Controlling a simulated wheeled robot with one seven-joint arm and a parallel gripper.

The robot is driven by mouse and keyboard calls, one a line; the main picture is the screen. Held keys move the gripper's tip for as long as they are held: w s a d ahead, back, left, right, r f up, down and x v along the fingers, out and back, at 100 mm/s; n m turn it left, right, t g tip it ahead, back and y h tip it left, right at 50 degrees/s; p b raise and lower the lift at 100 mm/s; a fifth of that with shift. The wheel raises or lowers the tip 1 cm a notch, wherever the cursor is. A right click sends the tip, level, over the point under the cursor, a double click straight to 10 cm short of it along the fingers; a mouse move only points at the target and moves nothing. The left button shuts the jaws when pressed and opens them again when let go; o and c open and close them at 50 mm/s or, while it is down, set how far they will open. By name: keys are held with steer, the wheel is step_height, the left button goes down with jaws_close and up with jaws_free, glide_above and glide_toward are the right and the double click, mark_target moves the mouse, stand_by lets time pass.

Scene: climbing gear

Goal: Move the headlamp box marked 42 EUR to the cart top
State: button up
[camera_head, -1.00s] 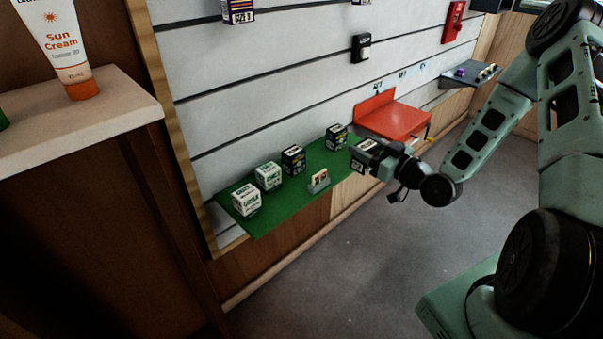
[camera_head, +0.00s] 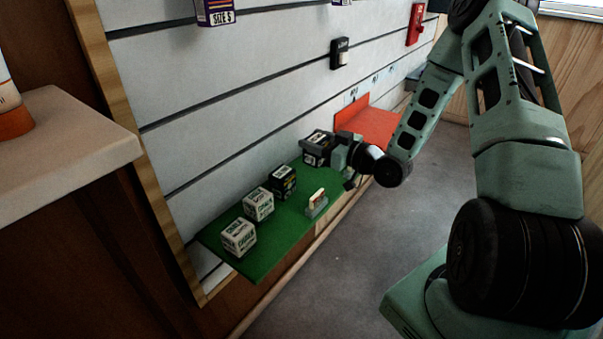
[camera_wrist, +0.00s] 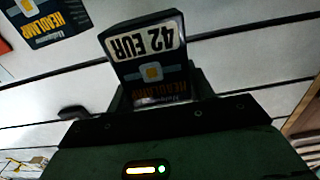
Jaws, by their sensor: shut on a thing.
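The headlamp box marked 42 EUR (camera_wrist: 146,42) is dark with a white price label and reads upside down in the wrist view. My gripper (camera_wrist: 158,88) is shut on it. In the head view the held box (camera_head: 316,146) is at the far end of the green shelf, close to the slatted wall. I cannot tell whether it touches the shelf. Another dark headlamp box (camera_wrist: 42,18) shows at the upper left of the wrist view. I cannot make out a cart top in these views.
The green shelf (camera_head: 262,262) holds two white boxes (camera_head: 239,236) (camera_head: 258,204), a dark box (camera_head: 283,181) and a small card holder (camera_head: 316,204). A red shelf (camera_head: 375,128) lies beyond the gripper. A pale counter (camera_head: 75,140) stands at the left. The grey floor is clear.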

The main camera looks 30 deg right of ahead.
mark_target(316, 164)
steer(key=shift+f+b, duration=0.55)
steer(key=shift+f, duration=2.95)
steer(key=shift+f, duration=0.15)
steer(key=o, duration=1.1)
